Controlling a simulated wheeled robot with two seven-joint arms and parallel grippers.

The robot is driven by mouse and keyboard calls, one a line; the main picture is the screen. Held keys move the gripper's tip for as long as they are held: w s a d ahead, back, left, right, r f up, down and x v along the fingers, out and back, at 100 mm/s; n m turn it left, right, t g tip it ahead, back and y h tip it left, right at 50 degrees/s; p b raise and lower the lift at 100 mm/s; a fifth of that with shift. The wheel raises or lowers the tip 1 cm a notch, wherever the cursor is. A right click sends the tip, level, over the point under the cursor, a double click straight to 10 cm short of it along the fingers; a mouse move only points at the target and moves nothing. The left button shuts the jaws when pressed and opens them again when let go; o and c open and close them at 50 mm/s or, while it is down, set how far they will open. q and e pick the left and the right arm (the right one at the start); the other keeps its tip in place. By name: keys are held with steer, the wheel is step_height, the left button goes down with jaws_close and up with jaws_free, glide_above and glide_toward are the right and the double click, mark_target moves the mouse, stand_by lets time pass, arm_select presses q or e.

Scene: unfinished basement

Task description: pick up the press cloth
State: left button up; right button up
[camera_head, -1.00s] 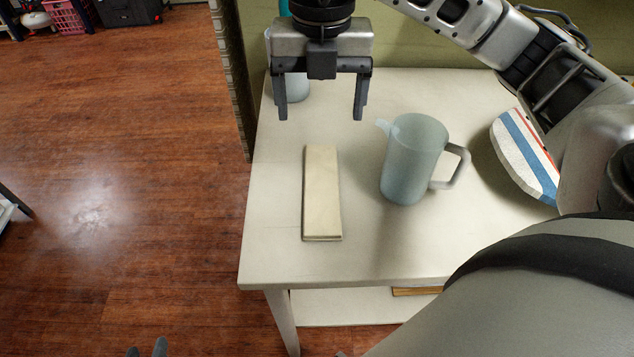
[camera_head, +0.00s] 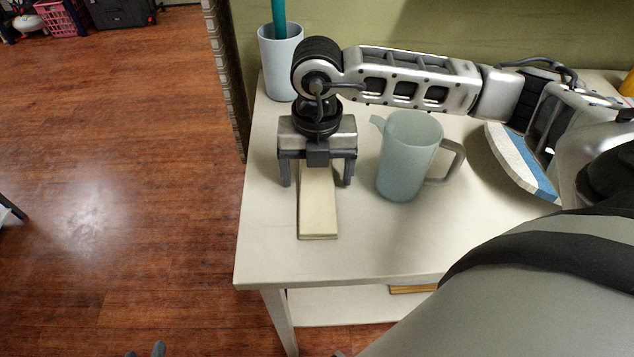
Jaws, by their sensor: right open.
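The press cloth appears to be the long, flat, cream-coloured folded piece (camera_head: 318,213) lying on the white table. My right gripper (camera_head: 317,184) is open and points down over the far part of the cloth, with one finger on each side of it. The gripper's body hides the cloth's far end. Whether the fingertips touch the table I cannot tell. Only dark tips of my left gripper (camera_head: 146,350) show at the bottom edge, well away from the table, and its opening is unclear.
A bluish translucent pitcher (camera_head: 405,165) stands close to the right of my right gripper. A light blue cup (camera_head: 281,65) with a teal item stands at the back left. The white table's (camera_head: 345,262) front is clear.

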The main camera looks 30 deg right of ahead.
steer(key=shift+f, duration=0.4)
steer(key=c, duration=1.1)
steer(key=shift+o, duration=0.2)
steer(key=shift+r, duration=0.1)
